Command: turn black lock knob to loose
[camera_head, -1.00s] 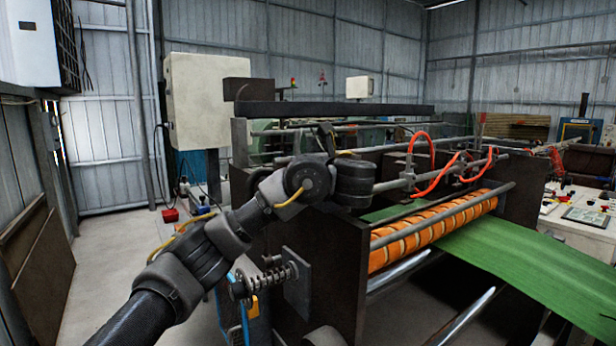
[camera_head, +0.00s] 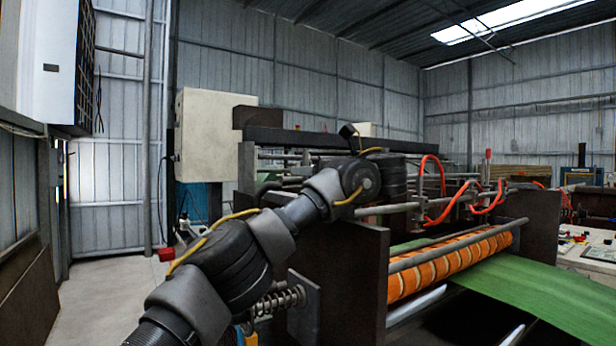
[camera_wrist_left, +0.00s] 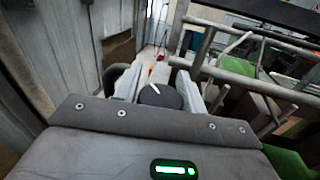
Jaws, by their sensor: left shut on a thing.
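The black lock knob (camera_wrist_left: 160,96) shows in the left wrist view as a round dark knob with a white pointer line on its face. The line points up and to the left. My left gripper (camera_wrist_left: 163,80) has one pale finger on each side of the knob and is shut on it. In the head view my left arm comes in from the lower left and reaches over the near side of the machine. The knob and the fingers are hidden there behind my wrist. My right gripper is in neither view.
The machine's dark side plate (camera_head: 337,262) stands right under my arm. An orange banded roller (camera_head: 450,262) and green sheet (camera_head: 540,290) lie to the right, with red hoses (camera_head: 432,180) above. Metal rails (camera_wrist_left: 250,80) run close to the right of the gripper in the wrist view.

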